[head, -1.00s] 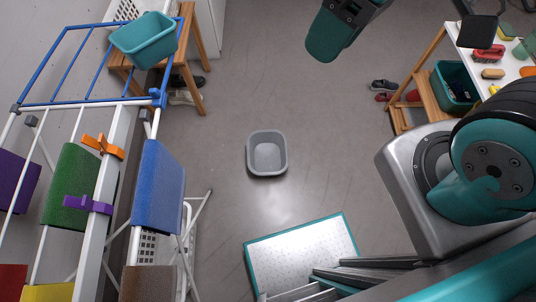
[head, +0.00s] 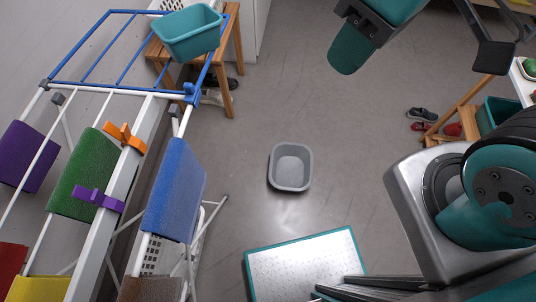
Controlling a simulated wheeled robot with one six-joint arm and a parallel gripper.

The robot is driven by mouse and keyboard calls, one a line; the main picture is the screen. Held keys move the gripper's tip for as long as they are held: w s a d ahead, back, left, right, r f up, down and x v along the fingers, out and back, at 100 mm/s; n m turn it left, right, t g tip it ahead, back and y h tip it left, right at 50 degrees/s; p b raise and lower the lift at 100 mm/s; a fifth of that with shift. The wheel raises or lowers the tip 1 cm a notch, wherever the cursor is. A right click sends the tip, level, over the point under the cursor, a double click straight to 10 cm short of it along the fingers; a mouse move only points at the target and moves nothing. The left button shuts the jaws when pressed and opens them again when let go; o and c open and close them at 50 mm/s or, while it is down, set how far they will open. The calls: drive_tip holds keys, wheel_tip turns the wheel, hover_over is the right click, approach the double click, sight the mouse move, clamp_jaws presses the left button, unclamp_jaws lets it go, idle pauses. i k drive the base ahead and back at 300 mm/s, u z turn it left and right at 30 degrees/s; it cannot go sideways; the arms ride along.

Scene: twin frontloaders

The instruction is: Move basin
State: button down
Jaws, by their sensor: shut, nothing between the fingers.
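A grey basin (head: 291,185) stands upright and empty on the open floor, near the middle of the head view. A teal basin (head: 190,44) is at the upper left, by the blue-framed end of the drying rack and above a wooden stool; what bears it is not clear. My gripper (head: 349,50) shows at the top centre, with a teal rounded end and a dark mount. It is shut and empty, in the air, apart from both basins.
The drying rack (head: 152,108) with coloured cloths fills the left side. The wooden stool (head: 229,90) stands at the upper left. A teal-edged white platform (head: 305,265) is at the bottom. Shoes (head: 422,114) lie by the wooden shelf at right. The floor around the grey basin is clear.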

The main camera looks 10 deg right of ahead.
sight(290, 164)
drive_tip(key=z, duration=0.2)
drive_tip(key=i, duration=0.65)
drive_tip(key=z, duration=0.5)
